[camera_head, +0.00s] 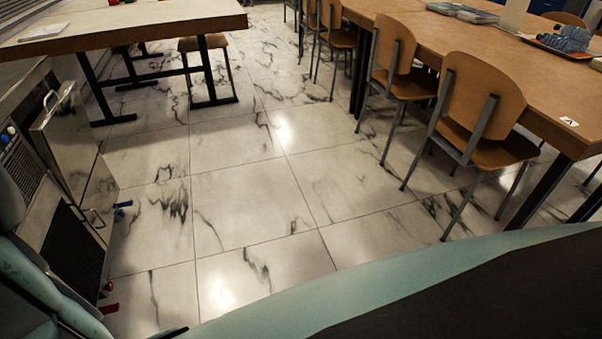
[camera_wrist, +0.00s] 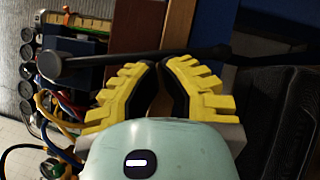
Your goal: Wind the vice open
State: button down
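In the wrist view, a dark bar (camera_wrist: 105,60) with a rounded knob at its left end runs nearly level across the picture at my fingertips. It looks like a vice handle; no vice jaws can be made out. My gripper (camera_wrist: 158,63) has yellow ribbed fingers with dark pads. The fingertips are close together at the bar, with a narrow gap between the pads. I cannot tell whether they touch or grip anything. The head view shows neither the bar nor my gripper.
In the wrist view, coloured cables (camera_wrist: 72,112) and dark round parts (camera_wrist: 27,72) lie at left. In the head view, a metal-fronted cabinet (camera_head: 70,140) stands at left, a table (camera_head: 150,22) beyond it, and a long table with chairs (camera_head: 475,110) at right. The marble floor between is clear.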

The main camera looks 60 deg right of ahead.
jog(key=shift+w+d+r+n+t+y+b, duration=0.2)
jog(key=shift+w+d+n+y+b, duration=0.45)
jog(key=shift+b, duration=0.5)
jog(key=shift+w+d+r+n+t+y+b, duration=0.1)
jog(key=shift+w+d+n+t+y+b, duration=0.2)
jog(key=shift+n+b, duration=0.7)
jog(key=shift+w+d+r+n+t+y+b, duration=0.15)
jog(key=shift+w+d+n+y+b, duration=0.35)
jog(key=shift+b, duration=0.75)
jog(key=shift+a+n, duration=0.15)
jog(key=shift+n, duration=0.1)
